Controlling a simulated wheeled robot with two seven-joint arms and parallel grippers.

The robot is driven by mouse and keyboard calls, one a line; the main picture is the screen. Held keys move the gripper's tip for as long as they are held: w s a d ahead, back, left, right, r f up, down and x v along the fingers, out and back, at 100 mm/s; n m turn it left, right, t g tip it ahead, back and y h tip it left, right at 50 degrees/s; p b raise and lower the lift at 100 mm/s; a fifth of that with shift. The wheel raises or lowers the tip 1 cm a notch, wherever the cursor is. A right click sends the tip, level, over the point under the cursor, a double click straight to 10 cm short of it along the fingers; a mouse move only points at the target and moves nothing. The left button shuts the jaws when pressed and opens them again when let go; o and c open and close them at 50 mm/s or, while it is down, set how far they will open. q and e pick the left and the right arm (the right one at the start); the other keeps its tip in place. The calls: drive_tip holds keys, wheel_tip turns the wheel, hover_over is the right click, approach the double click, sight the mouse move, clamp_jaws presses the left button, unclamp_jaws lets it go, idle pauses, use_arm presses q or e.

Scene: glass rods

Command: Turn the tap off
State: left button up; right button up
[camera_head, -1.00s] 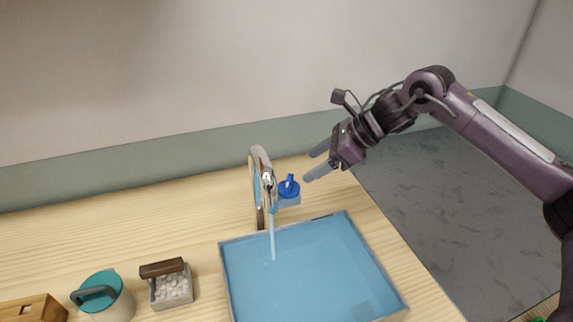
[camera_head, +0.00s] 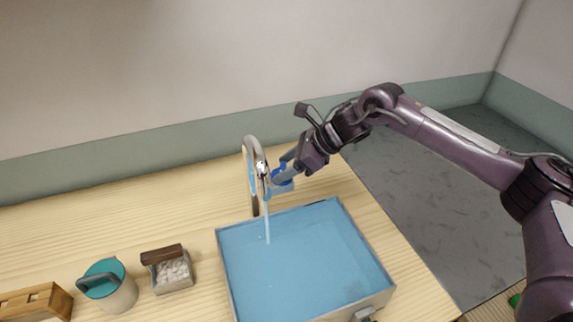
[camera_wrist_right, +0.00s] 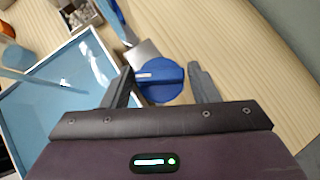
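The silver tap (camera_head: 249,147) arches over the blue sink (camera_head: 222,262), and a water stream (camera_head: 267,226) falls from its spout. Its round blue handle (camera_head: 287,187) is on the right side of the tap, partly hidden by my right gripper (camera_head: 280,169). In the right wrist view, the handle (camera_wrist_right: 160,90) lies between the two fingers of my right gripper (camera_wrist_right: 161,73), with its raised bar lying across the gap. The fingers are spread, with space visible on both sides of the bar. My left gripper is in neither view.
A small grey part (camera_head: 364,314) shows at the sink's front edge. The wooden counter behind is clear.

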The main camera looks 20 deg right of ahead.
drive_tip(key=c, duration=0.6)
drive_tip(key=shift+o, duration=0.2)
drive_tip(key=shift+s+a+f+m+t+h+b, duration=0.1)
drive_tip(key=shift+m+t+h+b, duration=0.3)
drive_tip(key=shift+m+b, duration=0.3)
drive_tip(key=shift+s+a+f+m+t+h+b, duration=0.1)
drive_tip(key=shift+m+t+h+b, duration=0.2)
drive_tip(key=shift+m+t+b, duration=0.3)
drive_tip(key=m, duration=0.1)
drive_tip(key=m+t+h+b, duration=0.1)
drive_tip(key=m, duration=0.1)
drive_tip(key=shift+r+h, duration=0.2)
drive_tip(key=shift+h, duration=0.1)
drive_tip(key=shift+a+r+m+t+h, duration=0.15)
drive_tip(key=shift+m+t+h, duration=0.4)
drive_tip(key=shift+m, duration=0.35)
drive_tip(key=shift+a+r+m+h+p, duration=0.1)
drive_tip(key=shift+m+h+p, duration=0.5)
drive_tip(key=shift+m, duration=0.2)
drive_tip(key=shift+m+t+h+p, duration=0.35)
drive_tip(key=shift+m+h+p, duration=0.4)
drive_tip(key=shift+m, duration=0.15)
use_arm(q)
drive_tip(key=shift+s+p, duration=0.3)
drive_tip(key=shift+p, duration=0.2)
use_arm(e)
drive_tip(key=shift+m+h, duration=0.4)
drive_tip(key=shift+m, duration=0.2)
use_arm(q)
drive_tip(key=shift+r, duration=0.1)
